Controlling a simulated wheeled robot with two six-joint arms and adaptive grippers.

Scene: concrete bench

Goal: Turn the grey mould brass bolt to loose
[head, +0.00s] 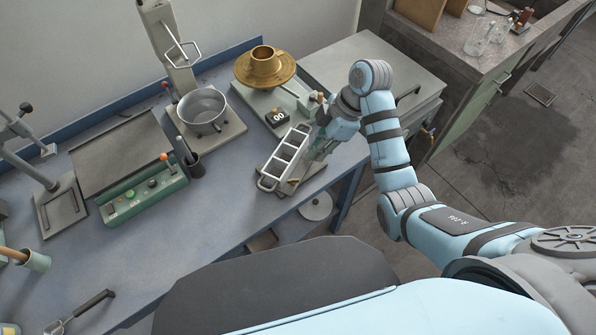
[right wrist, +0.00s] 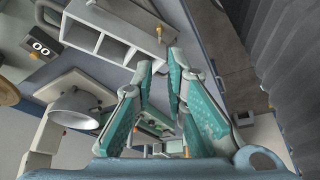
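The grey mould (head: 267,182) is a long open frame with several compartments. My left gripper is not in view.
A brass flanged pot (head: 265,68) on a scale stands behind the mould. A metal pan (head: 203,106) on a stand and a green control box (head: 143,195) are to the left. A round lidded object (head: 316,206) sits below the bench's front edge.

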